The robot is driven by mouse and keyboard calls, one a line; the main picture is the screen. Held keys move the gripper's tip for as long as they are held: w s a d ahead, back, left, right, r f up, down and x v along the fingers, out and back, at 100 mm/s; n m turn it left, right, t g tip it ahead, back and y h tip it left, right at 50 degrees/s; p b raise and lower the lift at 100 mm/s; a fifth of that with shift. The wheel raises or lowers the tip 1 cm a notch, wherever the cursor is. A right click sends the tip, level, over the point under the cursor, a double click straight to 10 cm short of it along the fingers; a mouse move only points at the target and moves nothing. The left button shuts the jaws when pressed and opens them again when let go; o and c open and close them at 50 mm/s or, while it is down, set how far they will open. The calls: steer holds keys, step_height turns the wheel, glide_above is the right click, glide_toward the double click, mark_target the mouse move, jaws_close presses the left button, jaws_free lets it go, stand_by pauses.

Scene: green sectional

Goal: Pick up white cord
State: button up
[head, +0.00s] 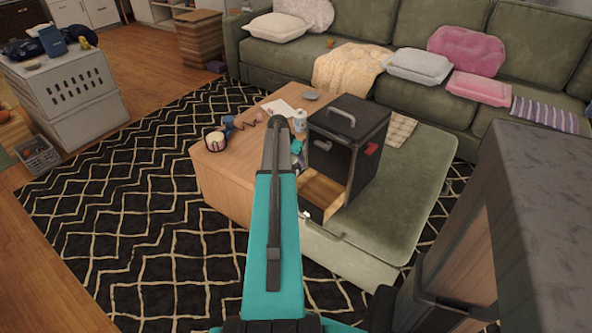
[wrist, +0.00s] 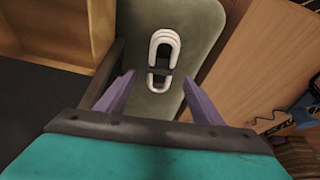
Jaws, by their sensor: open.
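The white cord (wrist: 165,34) shows in the wrist view as a folded bundle with a dark band round its middle. It lies on a grey-green padded surface. My gripper (wrist: 158,77) is open, with one purple finger at each side of the picture below the cord's upper loops. The cord's lower end shows in the gap between the fingertips, and nothing is gripped. I cannot tell the height of the fingers above the cord. In the head view I cannot make out the cord or the fingers; my arm covers part of that area.
Small items crowd the wooden tabletop (head: 222,178). The green sofa (head: 275,62) is behind. The patterned rug (head: 110,210) is open at left.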

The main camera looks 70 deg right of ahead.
mark_target(295, 167)
steer(key=shift+x, duration=2.65)
steer(key=shift+w+a, duration=0.1)
steer(key=shift+a, duration=0.05)
steer(key=shift+c, duration=0.4)
steer(key=c, duration=1.1)
